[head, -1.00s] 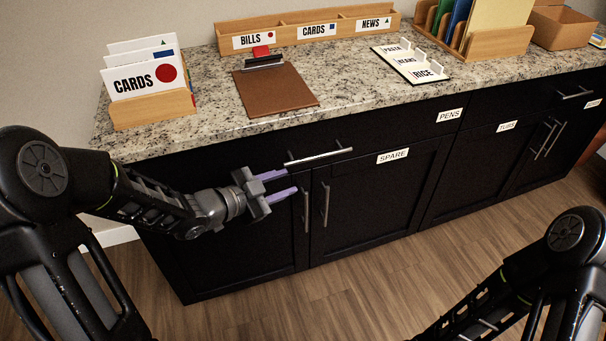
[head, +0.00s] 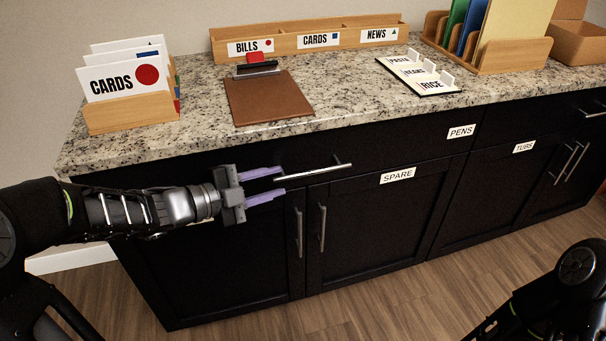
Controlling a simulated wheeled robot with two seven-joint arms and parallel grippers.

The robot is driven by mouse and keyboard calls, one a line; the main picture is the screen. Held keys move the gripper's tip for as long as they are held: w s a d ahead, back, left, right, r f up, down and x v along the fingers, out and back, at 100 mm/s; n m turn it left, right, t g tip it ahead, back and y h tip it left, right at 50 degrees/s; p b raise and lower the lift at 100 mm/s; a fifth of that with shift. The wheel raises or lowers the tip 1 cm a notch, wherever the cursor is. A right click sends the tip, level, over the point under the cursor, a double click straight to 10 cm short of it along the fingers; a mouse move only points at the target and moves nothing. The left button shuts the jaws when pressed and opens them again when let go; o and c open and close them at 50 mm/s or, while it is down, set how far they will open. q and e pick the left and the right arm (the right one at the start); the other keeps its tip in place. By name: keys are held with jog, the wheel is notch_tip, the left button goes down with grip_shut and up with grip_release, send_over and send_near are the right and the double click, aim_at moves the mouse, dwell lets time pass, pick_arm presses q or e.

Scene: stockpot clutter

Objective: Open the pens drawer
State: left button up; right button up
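The pens drawer (head: 400,146) is the wide black front under the countertop, with a white PENS label (head: 461,131) near its right end. It looks closed. Its silver bar handle (head: 318,170) sits well left of the label. My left gripper (head: 283,180) is open, with two purple fingers pointing right. In the picture, the handle's left end shows at the gap between the fingertips, one finger above and one below. I cannot tell whether they touch it. Of my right arm only part shows at the lower right; its gripper is out of view.
Below are a SPARE cabinet door (head: 375,215) and a TUBS section (head: 500,185) with upright handles. The granite countertop (head: 345,105) bears a CARDS holder (head: 130,115), a clipboard (head: 268,98), a wooden sorter (head: 300,50) and a label board (head: 420,75). The floor in front is clear.

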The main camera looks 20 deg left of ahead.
aim_at(293, 177)
pick_arm(q)
jog(key=b+x, duration=0.2)
jog(key=x, duration=0.5)
jog(key=shift+f, duration=0.2)
jog(key=shift+w+d, duration=0.25)
jog(key=shift+w, duration=0.1)
jog(key=shift+c, duration=0.3)
grip_shut()
dwell(0.7)
